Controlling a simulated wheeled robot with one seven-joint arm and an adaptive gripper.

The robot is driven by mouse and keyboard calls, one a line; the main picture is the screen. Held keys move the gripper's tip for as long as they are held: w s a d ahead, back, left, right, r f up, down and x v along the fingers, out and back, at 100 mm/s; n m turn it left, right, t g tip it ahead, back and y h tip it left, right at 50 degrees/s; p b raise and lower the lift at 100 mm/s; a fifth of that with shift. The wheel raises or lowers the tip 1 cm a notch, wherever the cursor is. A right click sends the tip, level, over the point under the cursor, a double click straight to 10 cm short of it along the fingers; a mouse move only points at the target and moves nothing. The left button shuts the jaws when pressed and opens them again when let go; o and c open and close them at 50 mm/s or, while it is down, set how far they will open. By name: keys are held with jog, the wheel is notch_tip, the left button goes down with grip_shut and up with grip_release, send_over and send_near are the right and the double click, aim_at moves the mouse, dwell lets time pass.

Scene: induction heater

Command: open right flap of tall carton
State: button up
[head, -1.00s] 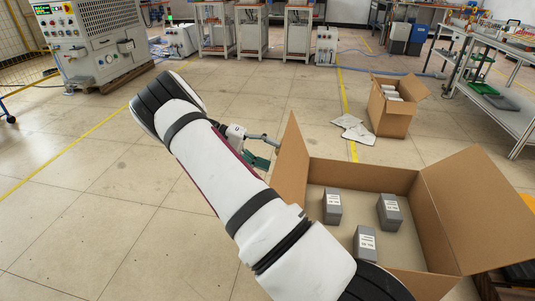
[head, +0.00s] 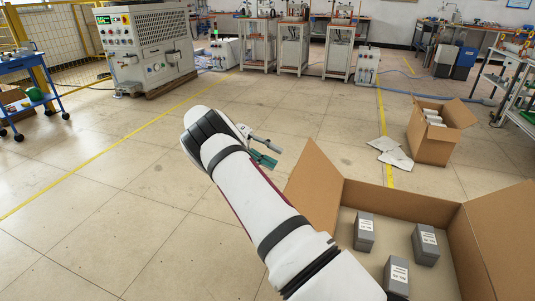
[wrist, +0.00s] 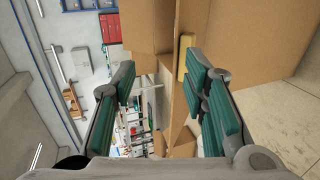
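A large open carton (head: 395,203) stands at the lower right of the head view, with several small grey boxes inside. Its left flap (head: 315,187) stands up and its right flap (head: 502,230) leans outward, cut off by the frame. A smaller carton (head: 431,143) with raised flaps and white items stands farther back. I cannot tell for certain which is the tall carton. My gripper (head: 277,155) is open and empty, left of the large carton's left flap.
White sheets (head: 389,153) lie on the floor beside the smaller carton. A blue cart (head: 35,90) and a grey machine (head: 150,50) stand at the left and back left. Worktables (head: 296,45) line the back. Floor left of my arm is clear.

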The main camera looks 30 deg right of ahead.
jog(key=shift+w+a+r, duration=0.25)
jog(key=shift+w+a, duration=0.15)
jog(key=shift+w, duration=0.05)
jog(key=shift+f, duration=0.1)
jog(key=c, duration=0.4)
jog(key=a+f+n+h, duration=0.1)
jog(key=f+n+h, duration=0.1)
jog(key=f, duration=0.1)
jog(key=s+f+n+h+b, duration=0.1)
jog(key=f+n+h, duration=0.1)
jog(key=f+h, duration=0.1)
jog(key=a+f+n+h, duration=0.1)
jog(key=f+h, duration=0.2)
jog(key=shift+s+a+f+n, duration=0.15)
jog(key=shift+s+a+n, duration=0.2)
jog(key=shift+s+n, duration=0.05)
grip_shut()
jog(key=a+f+n+t+h+b, duration=0.1)
jog(key=a+f+n+t+h, duration=0.3)
jog(key=f+n+t+h, duration=0.65)
jog(key=s+d+r+n+t+y, duration=0.1)
jog(key=s+d+r+y, duration=0.1)
jog(key=d+r, duration=0.7)
jog(key=shift+d+r+n+y+b, duration=0.35)
jog(key=shift+d+y, duration=0.1)
jog(key=shift+d, duration=0.3)
